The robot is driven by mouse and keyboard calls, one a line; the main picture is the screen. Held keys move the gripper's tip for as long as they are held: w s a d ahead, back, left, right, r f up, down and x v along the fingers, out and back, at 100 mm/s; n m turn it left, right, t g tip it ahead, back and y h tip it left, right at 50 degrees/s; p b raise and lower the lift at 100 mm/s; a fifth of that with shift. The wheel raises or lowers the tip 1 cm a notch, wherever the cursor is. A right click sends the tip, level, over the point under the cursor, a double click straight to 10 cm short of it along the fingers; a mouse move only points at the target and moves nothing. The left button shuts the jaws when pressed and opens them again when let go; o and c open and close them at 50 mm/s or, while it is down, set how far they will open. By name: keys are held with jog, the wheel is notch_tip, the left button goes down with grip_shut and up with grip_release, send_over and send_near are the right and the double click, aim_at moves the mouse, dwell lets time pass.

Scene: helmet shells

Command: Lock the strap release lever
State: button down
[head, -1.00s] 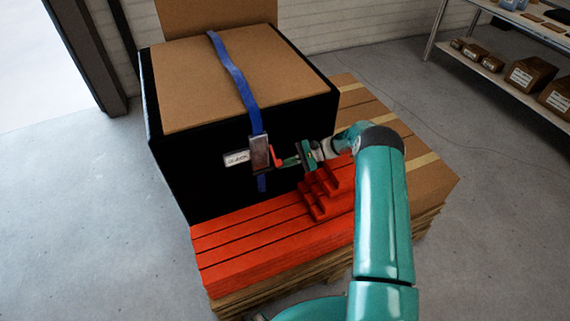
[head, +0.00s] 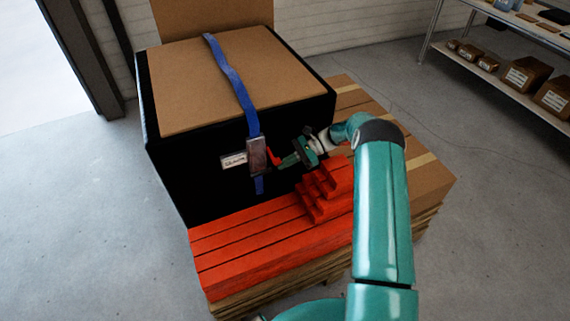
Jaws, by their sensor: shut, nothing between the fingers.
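A blue strap (head: 228,71) runs over the top of a large black box (head: 190,168) and down its front face. A grey metal buckle (head: 256,154) sits on the strap at the front face. The small red release lever (head: 273,158) sticks out at the buckle's right side. My gripper (head: 281,164) is shut and empty, its tips at or very close to the lever's lower end. I cannot tell whether they touch. A white label (head: 234,162) with dark print is left of the buckle.
The box stands on a pallet with red slats (head: 245,251) in front. Red stepped blocks (head: 322,192) lie just below my gripper. A shelf (head: 500,78) with boxes stands at the far right. Grey floor is open around.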

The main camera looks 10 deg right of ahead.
jog(key=shift+w+r, duration=0.1)
jog(key=shift+r, duration=0.85)
jog(key=f+v, duration=0.1)
jog(key=v, duration=1.2)
jog(key=shift+d, duration=0.4)
jog(key=shift+r, duration=0.1)
